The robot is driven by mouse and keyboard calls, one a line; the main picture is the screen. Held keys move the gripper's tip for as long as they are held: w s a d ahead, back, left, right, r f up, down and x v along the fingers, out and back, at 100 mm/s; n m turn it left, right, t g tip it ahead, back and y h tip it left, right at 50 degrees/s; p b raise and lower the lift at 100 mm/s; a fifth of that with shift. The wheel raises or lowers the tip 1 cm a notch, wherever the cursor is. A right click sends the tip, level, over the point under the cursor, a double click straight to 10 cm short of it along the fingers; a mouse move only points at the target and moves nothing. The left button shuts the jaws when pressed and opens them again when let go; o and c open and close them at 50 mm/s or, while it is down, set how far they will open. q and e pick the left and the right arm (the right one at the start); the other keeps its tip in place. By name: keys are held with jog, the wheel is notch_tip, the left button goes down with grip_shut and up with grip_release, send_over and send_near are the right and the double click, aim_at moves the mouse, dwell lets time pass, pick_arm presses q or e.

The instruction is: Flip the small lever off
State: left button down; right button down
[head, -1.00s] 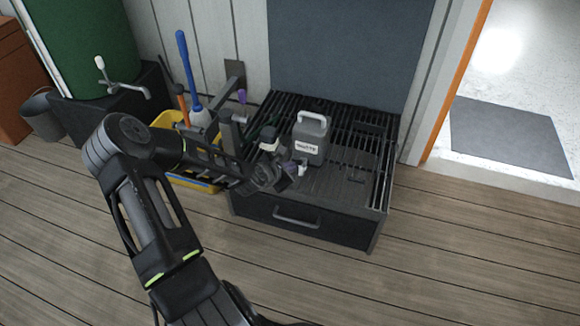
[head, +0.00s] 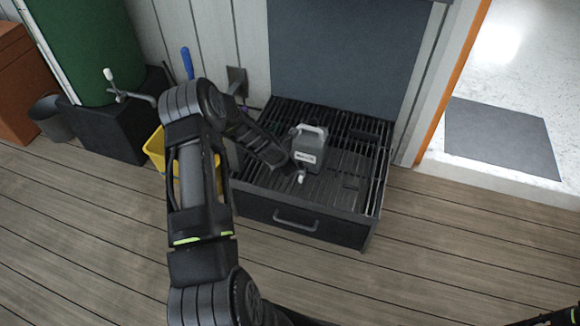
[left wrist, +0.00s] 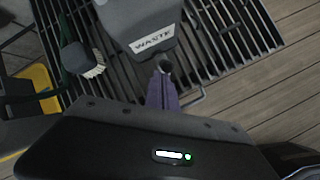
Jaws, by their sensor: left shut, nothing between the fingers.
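A grey jug marked WASTE (head: 308,152) stands upright on a slatted grate. It also shows in the left wrist view (left wrist: 140,22). A small pale spout (head: 301,178) sticks out low on its front. A dark round end of it (left wrist: 165,66) shows in the left wrist view; I cannot make out a lever there. A tap with an upright white lever (head: 109,74) is on the green barrel (head: 85,50) at the far left. My left gripper has purple fingers (left wrist: 162,80), shut and empty, with tips close by the jug's spout; contact cannot be told. My right gripper is out of view.
The grate (head: 350,150) tops a dark box with a drawer handle (head: 295,222). A brush (left wrist: 80,58) lies left of the jug. A yellow bucket (head: 154,147) stands left of the box, partly behind my arm. The wooden floor in front is clear.

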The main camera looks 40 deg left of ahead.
pick_arm(q)
jog(key=shift+w+a+r+g+p, duration=0.15)
jog(key=shift+w+r+g+p, duration=0.1)
jog(key=shift+w+p, duration=0.3)
jog(key=shift+w+a+r+g+p, duration=0.15)
jog(key=shift+w+g+p, duration=0.1)
jog(key=shift+w+p, duration=0.3)
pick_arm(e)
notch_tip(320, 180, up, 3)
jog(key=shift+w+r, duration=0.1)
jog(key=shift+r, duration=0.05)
pick_arm(q)
jog(key=shift+s+r, duration=0.1)
jog(key=shift+r, duration=0.05)
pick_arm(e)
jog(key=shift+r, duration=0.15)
pick_arm(q)
jog(key=shift+r+p, duration=0.65)
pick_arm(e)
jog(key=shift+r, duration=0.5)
